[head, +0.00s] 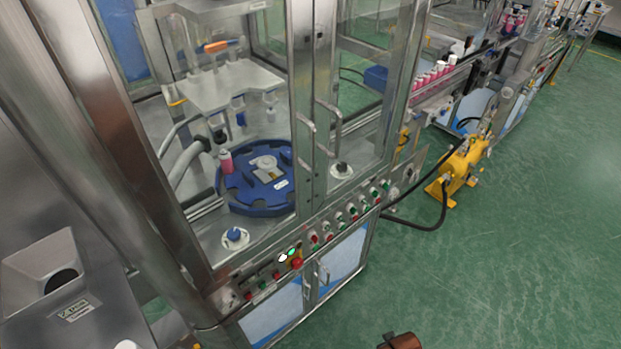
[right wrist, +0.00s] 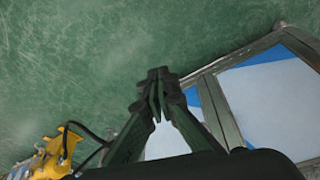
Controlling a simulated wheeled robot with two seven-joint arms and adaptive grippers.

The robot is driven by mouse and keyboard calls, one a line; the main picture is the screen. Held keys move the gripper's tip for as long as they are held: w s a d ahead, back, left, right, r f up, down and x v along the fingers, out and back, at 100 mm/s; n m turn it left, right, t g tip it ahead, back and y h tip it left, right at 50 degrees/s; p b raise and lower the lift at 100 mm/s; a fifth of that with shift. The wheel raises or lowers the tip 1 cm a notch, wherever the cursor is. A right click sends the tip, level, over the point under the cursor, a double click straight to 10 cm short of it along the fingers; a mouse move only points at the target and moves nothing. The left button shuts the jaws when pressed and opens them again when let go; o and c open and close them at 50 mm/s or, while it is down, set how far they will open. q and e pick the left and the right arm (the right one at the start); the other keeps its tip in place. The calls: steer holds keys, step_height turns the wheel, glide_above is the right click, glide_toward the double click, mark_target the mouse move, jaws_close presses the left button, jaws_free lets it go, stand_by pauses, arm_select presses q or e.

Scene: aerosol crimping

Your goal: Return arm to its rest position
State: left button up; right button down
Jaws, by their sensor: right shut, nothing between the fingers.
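My right gripper (right wrist: 158,80) shows in the right wrist view. Its dark fingers meet at the tips, and it is shut with nothing between them. It hangs in the air in front of the lower part of the crimping machine, with the green floor beyond. In the head view no gripper can be made out; a small dark brown piece at the bottom edge is cut off and I cannot tell what it is. My left gripper is not in view.
The machine's metal-framed cabinet (head: 305,120) encloses a blue rotary table (head: 235,190) with a pink can (head: 225,160). Buttons line its front panel (head: 330,240). A yellow pump (head: 462,165) with a black hose stands to the right. Green floor (head: 510,260) is open at the right.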

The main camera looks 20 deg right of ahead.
steer(key=s+f, duration=0.4)
steer(key=f, duration=1)
steer(key=s+a+f+n+g, duration=0.1)
steer(key=s+f+g, duration=0.1)
steer(key=s+f, duration=1.6)
steer(key=shift+s, duration=0.75)
steer(key=shift+d, duration=0.1)
